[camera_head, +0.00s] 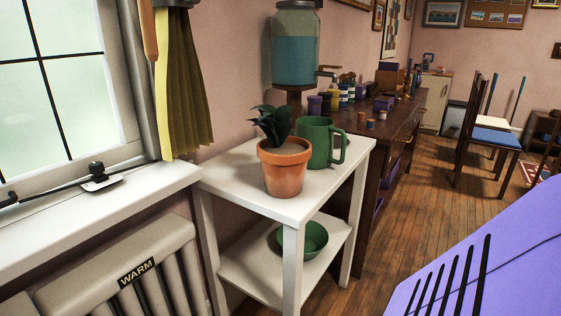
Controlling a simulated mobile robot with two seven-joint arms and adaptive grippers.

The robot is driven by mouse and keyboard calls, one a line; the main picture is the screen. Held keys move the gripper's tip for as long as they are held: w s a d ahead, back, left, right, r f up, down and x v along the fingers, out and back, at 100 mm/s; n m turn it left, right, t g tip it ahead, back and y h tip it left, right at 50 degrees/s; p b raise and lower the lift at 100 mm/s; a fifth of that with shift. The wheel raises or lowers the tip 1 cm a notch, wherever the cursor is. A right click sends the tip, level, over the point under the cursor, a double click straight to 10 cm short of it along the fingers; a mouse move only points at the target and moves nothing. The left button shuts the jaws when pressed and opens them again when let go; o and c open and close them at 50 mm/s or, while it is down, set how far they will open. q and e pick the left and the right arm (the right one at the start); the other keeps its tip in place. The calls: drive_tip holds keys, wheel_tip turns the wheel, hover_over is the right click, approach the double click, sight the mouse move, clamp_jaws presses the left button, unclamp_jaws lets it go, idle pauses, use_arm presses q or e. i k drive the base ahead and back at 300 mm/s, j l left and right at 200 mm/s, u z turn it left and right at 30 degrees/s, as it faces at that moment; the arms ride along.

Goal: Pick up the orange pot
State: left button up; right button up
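The orange pot (284,172) is a terracotta flower pot with soil and a dark green leafy plant (271,126) in it. It stands upright on the top of a small white side table (240,174), near the table's front corner. A green mug (319,142) stands just behind it to the right, with its handle to the right; the pot covers part of the mug's lower left side. Neither of my grippers shows in the head view.
A green bowl (314,240) sits on the table's lower shelf. A windowsill (90,220) and a radiator (125,270) are at left. A dark desk (398,130) with jars and a water dispenser (296,45) stand behind. A purple surface (500,262) fills the lower right. Wooden floor lies open between.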

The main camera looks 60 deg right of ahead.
sight(284, 158)
drive_tip(key=k+z, duration=0.1)
drive_tip(key=z, duration=1.4)
drive_tip(key=i+l+z, duration=0.1)
drive_tip(key=i+l, duration=0.15)
drive_tip(key=l, duration=0.15)
drive_tip(key=i+l, duration=0.3)
drive_tip(key=l+z, duration=0.05)
drive_tip(key=l, duration=0.05)
